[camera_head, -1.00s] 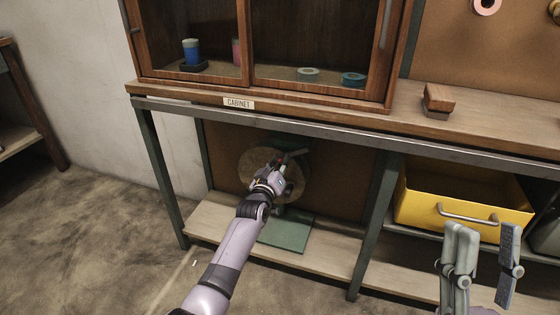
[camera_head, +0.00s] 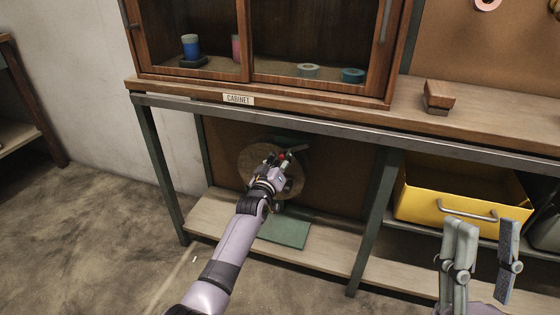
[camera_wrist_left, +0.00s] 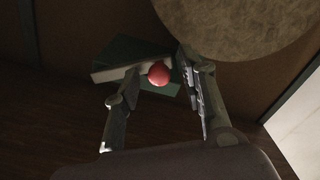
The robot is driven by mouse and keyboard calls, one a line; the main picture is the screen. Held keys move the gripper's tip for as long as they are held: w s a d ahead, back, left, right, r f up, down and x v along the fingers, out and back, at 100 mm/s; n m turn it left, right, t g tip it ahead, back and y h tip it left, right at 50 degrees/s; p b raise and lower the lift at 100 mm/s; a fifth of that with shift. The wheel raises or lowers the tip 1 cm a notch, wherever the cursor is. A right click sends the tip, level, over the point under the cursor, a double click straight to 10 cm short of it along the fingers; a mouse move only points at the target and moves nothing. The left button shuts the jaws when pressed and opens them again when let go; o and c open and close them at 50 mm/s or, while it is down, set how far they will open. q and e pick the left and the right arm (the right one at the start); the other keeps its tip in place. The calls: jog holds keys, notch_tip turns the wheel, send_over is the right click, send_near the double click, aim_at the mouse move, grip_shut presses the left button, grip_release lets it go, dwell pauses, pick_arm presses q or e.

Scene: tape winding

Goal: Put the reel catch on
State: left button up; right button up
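A round tan reel (camera_head: 252,160) stands upright under the bench on a green stand (camera_head: 287,232); its face also shows in the left wrist view (camera_wrist_left: 240,22). A small red ball knob (camera_wrist_left: 158,73), perhaps the catch's handle, lies between the fingers of my left gripper (camera_wrist_left: 158,85) in the left wrist view, with a pale bar (camera_wrist_left: 118,72) beside it. The fingers are apart, and I see no clear contact with the knob. In the head view my left gripper (camera_head: 279,164) is in front of the reel and hides part of it. My right gripper (camera_head: 485,240) is open and empty at the lower right.
The wooden bench top (camera_head: 500,122) and its metal edge run above the reel. A green leg (camera_head: 372,222) stands right of it. A yellow drawer (camera_head: 425,207) is behind my right gripper. A cabinet (camera_head: 250,84) with tape rolls and a wooden block (camera_head: 438,94) are above.

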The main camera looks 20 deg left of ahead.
pick_arm(q)
jog(key=shift+s, duration=0.1)
jog(key=s, duration=1.1)
jog(key=shift+s+a, duration=0.2)
jog(key=shift+s, duration=0.2)
